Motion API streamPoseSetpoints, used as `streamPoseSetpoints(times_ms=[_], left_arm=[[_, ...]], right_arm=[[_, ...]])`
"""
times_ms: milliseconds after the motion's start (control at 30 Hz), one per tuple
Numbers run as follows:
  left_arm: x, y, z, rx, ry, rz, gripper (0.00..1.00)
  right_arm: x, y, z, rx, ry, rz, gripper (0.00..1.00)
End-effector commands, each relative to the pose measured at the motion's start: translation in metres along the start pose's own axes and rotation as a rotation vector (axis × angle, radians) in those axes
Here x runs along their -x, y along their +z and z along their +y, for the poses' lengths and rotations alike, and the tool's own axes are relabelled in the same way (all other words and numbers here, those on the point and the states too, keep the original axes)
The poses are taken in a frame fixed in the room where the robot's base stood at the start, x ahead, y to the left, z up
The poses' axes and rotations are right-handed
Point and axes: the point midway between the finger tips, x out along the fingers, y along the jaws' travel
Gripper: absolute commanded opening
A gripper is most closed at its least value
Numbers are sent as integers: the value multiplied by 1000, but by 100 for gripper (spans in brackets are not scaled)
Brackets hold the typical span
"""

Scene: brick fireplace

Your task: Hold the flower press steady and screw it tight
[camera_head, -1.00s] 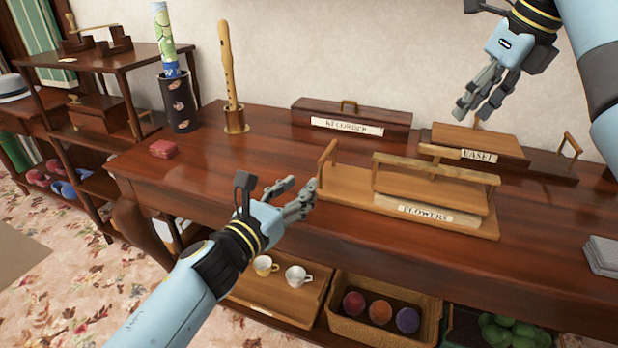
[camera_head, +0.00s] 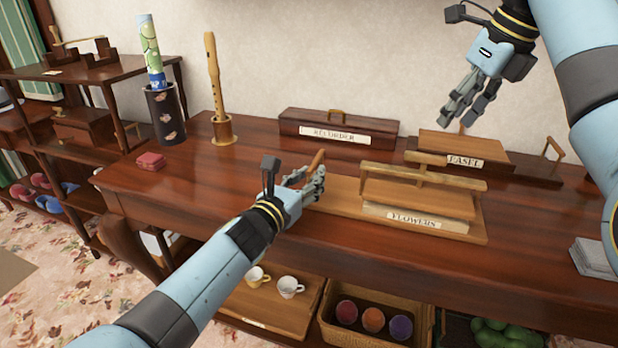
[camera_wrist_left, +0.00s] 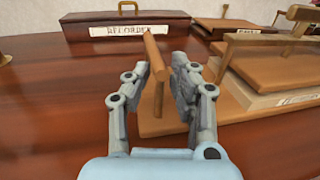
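The wooden flower press stands on the dark table, with a base board (camera_head: 340,196), a raised upper plate (camera_head: 418,197) and a "FLOWERS" label (camera_head: 413,217). An upright handle (camera_wrist_left: 157,75) rises at the base's left end. My left gripper (camera_head: 308,185) is at this handle; in the left wrist view its fingers are apart, one on each side of the handle. My right gripper (camera_head: 464,112) is open and empty in the air, above and behind the press.
Behind the press are the "RECORDER" box (camera_head: 300,139) and the "EASEL" box (camera_head: 455,146). A recorder (camera_head: 214,75) stands in its holder at left, near a dark cylinder (camera_head: 165,117) and red cards (camera_head: 150,161). Grey cards (camera_head: 594,256) lie at right. The table's front is clear.

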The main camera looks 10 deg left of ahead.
Motion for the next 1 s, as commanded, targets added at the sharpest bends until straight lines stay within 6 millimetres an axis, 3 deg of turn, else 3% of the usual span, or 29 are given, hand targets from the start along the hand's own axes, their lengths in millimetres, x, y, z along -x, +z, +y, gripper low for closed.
streamPoseSetpoints(times_ms=[167,867,1000], left_arm=[[0,0,0,0,0,-1,0],[-1,2,0,1,0,-4,0],[-1,2,0,1,0,-4,0]], right_arm=[[0,0,0,0,0,0,38],[0,0,0,6,0,0,35],[0,0,0,103,0,0,35]])
